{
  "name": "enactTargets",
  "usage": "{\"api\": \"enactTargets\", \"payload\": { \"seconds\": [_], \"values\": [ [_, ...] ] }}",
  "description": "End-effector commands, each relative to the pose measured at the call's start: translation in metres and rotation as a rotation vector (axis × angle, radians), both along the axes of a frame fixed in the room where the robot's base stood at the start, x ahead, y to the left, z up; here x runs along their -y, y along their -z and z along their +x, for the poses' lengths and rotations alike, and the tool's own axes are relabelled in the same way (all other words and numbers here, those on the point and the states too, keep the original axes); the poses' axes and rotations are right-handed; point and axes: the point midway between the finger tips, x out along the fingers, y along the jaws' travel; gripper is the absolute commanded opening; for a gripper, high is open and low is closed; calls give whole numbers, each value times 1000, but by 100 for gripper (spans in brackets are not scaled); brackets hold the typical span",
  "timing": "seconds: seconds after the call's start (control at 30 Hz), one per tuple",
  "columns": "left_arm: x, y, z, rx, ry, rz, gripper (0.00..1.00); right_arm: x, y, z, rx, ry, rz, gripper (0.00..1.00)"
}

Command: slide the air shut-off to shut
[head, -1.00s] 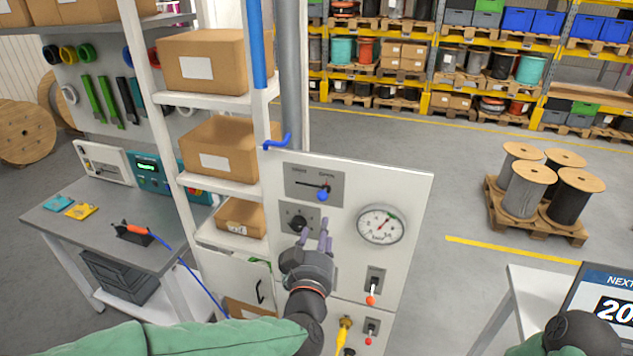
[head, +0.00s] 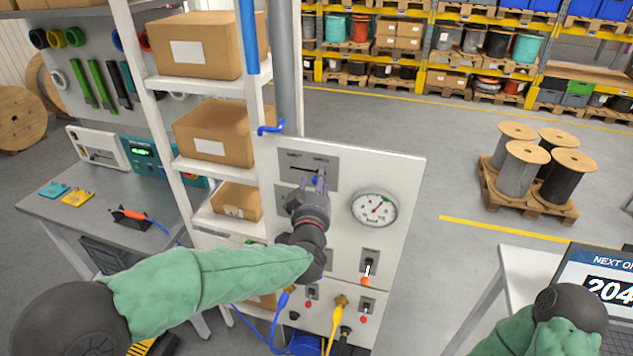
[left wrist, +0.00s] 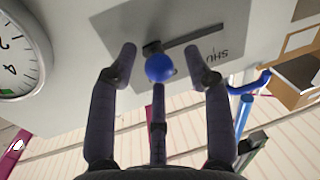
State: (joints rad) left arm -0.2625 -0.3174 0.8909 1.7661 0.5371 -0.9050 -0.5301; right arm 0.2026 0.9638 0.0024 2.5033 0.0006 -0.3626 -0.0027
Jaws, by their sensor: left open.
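The air shut-off is a grey plate (head: 298,160) with a straight horizontal slot, at the top of the white panel (head: 400,190). Its blue ball knob (left wrist: 160,68) sits at the slot's end away from the SHUT lettering (left wrist: 216,54); in the head view this is the right end. My left gripper (head: 311,184) is in front of the plate, fingers pointing at the knob. In the left wrist view the left gripper (left wrist: 167,60) is open, a finger on either side of the knob, not visibly gripping it. In the head view the fingers mostly hide the knob.
A round gauge (head: 374,208) sits right of the plate, with a red-tipped toggle switch (head: 367,268) below. A blue pipe handle (head: 270,129) juts out at the panel's upper left corner. Shelves with cardboard boxes (head: 212,130) stand close on the left.

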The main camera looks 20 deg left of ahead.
Motion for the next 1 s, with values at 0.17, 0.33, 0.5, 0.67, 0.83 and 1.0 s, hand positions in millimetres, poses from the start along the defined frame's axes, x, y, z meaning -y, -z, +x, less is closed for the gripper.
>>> {"api": "enactTargets", "payload": {
  "seconds": [0.17,0.33,0.5,0.67,0.83,1.0],
  "values": [
    [0,1,3,-1,0,0,50,0,-1,0,0,0,0,40],
    [-1,1,3,-1,0,0,50,0,0,0,0,0,0,40],
    [-1,1,3,-1,0,0,2,0,0,0,0,0,0,40],
    [-1,0,3,0,0,0,0,0,0,0,0,0,0,40],
    [-6,0,4,3,-3,-2,0,0,3,0,0,0,0,40],
    [-35,1,5,7,-8,-2,0,0,21,0,0,0,0,40]
  ]
}}
